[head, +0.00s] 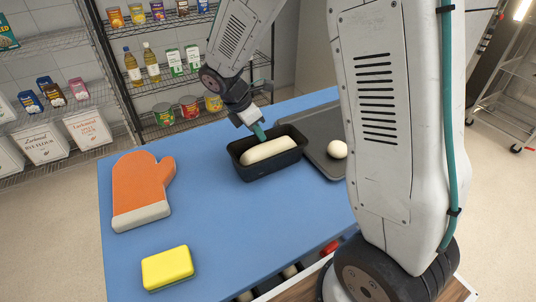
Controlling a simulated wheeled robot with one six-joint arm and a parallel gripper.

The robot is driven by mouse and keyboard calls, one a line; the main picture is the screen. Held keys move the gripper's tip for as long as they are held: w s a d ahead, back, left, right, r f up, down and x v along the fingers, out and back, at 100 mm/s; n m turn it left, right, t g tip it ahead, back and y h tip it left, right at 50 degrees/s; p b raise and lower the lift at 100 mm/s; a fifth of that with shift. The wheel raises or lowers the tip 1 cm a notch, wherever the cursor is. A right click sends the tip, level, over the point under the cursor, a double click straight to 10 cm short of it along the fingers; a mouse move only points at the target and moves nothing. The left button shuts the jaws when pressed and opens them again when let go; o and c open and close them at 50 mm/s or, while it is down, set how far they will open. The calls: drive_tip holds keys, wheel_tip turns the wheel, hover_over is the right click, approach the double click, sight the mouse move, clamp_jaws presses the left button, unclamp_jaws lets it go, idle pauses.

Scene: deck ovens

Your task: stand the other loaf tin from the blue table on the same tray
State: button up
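A black loaf tin (268,170) holding a long pale piece of dough (267,150) is upright on the blue table (215,220), left of the tray. My gripper (259,133) points down at the tin's far long wall, its teal fingertip at the rim. I cannot tell whether the fingers are apart or closed on the wall. The dark grey tray (318,124) lies at the table's right side, close to the tin's right end. A pale dough ball (337,149) rests on it. My arm hides the tray's right part, and no second tin shows.
An orange oven mitt (142,188) lies at the table's left, and a yellow sponge (167,267) lies at the front left. The table between them and the tin is clear. Wire shelves (118,45) with groceries stand behind the table.

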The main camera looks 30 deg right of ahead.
drive_tip(key=shift+x, duration=1.15)
clamp_jaws()
drive_tip(key=shift+r, duration=0.15)
